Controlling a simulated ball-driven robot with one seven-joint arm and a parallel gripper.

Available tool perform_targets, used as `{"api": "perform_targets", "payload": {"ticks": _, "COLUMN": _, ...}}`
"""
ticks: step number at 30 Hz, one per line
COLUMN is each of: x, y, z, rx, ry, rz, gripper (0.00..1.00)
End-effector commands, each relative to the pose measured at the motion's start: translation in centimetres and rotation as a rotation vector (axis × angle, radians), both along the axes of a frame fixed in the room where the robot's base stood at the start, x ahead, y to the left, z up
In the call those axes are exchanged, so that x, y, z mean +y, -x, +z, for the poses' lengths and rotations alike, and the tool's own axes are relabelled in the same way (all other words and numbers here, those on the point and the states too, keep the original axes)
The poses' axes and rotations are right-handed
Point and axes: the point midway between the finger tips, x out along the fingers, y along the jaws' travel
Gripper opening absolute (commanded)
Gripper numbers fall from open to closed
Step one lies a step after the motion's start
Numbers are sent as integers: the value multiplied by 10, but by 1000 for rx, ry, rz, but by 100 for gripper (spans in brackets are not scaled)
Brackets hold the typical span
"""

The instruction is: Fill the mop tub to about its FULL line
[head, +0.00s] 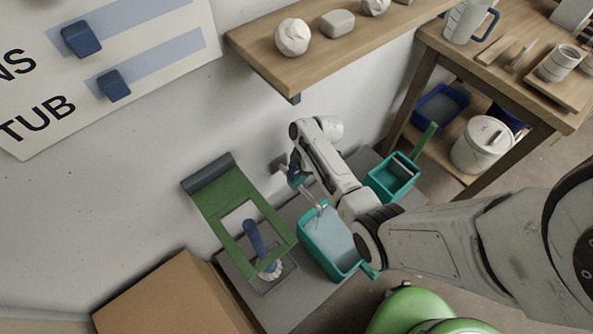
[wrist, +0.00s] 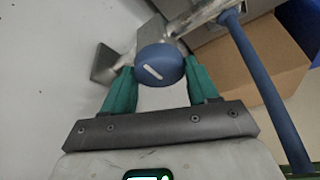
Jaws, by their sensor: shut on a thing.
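A teal tub (head: 334,243) with pale bluish liquid inside stands on the grey bench below the wall tap. I take it for the mop tub; its FULL line cannot be made out and my arm covers part of its right side. The tap's round blue knob with a white mark (wrist: 160,66) shows in the wrist view, and its metal body (wrist: 190,28) runs behind it. My gripper (wrist: 160,80) has its two teal fingers on either side of the knob and is shut on it. In the head view the knob and fingertips are small and partly hidden by my arm.
A smaller teal tub (head: 391,179) stands right of the tap. A green frame (head: 233,203) and a blue-handled brush (head: 256,240) lie to the left, near a cardboard box (head: 175,300). A wooden shelf (head: 345,45) hangs above; a workbench (head: 500,75) stands right.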

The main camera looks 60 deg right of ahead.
Motion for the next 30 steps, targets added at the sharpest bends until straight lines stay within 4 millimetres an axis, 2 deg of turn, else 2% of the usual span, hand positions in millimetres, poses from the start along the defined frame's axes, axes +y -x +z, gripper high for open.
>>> {"api": "perform_targets", "payload": {"ticks": 5, "x": -1, "y": -1, "z": -1, "rx": -1, "ry": 0, "rz": 91, "gripper": 28}}
{"api": "perform_targets", "payload": {"ticks": 13, "x": 0, "y": -1, "z": 0, "rx": -1, "ry": 1, "rz": 100, "gripper": 28}}
{"api": "perform_targets", "payload": {"ticks": 14, "x": 0, "y": -1, "z": 0, "rx": -1, "ry": 1, "rz": 100, "gripper": 61}}
{"api": "perform_targets", "payload": {"ticks": 15, "x": 0, "y": -1, "z": 0, "rx": -1, "ry": 1, "rz": 100, "gripper": 65}}
{"api": "perform_targets", "payload": {"ticks": 21, "x": 0, "y": -1, "z": 0, "rx": 0, "ry": 0, "rz": 98, "gripper": 83}}
{"api": "perform_targets", "payload": {"ticks": 30, "x": -2, "y": 0, "z": 3, "rx": -2, "ry": 0, "rz": 97, "gripper": 83}}
